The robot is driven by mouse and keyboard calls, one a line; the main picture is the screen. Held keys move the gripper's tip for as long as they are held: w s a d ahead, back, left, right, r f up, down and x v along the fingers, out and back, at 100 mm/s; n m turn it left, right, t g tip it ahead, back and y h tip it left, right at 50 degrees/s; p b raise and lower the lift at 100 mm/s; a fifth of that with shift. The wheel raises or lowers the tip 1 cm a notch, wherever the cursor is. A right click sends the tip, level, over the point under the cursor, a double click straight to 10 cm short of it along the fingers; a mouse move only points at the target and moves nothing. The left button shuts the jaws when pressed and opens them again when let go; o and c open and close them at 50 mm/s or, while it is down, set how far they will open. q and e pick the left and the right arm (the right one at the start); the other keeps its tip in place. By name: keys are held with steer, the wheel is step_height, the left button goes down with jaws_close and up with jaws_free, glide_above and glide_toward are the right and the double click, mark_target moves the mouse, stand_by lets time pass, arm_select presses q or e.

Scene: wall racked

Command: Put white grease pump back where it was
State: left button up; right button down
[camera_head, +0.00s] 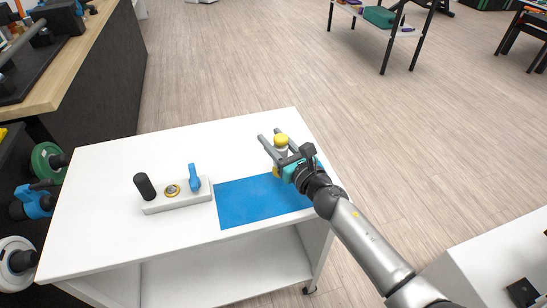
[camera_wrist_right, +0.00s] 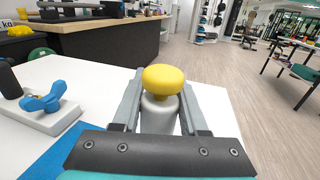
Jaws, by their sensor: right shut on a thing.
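The white grease pump has a round yellow knob (camera_head: 281,140) and a pale cylindrical body. My right gripper (camera_head: 270,134) is shut on it over the right part of the white tabletop, by the far edge of the blue mat (camera_head: 250,200). In the right wrist view the pump (camera_wrist_right: 160,112) stands upright between the two fingers; its lower end is hidden. A white holder block (camera_head: 155,208) stands left of the mat. It carries a black handle (camera_head: 145,187), a gold ring (camera_head: 172,190) with nothing standing in it, and a blue-handled tool (camera_head: 194,178). My left gripper is out of view.
The white table (camera_head: 110,190) is bare on its left and far parts. A dark bench with a wooden top (camera_head: 90,60) stands beyond its left side. Discs and blue clamps hang by the left edge. Open floor (camera_head: 230,65) lies behind and right of the table.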

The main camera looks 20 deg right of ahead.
step_height(320, 180, down, 4)
steer(key=b, duration=0.3)
steer(key=shift+f, duration=0.2)
steer(key=shift+c, duration=2.2)
jaws_free()
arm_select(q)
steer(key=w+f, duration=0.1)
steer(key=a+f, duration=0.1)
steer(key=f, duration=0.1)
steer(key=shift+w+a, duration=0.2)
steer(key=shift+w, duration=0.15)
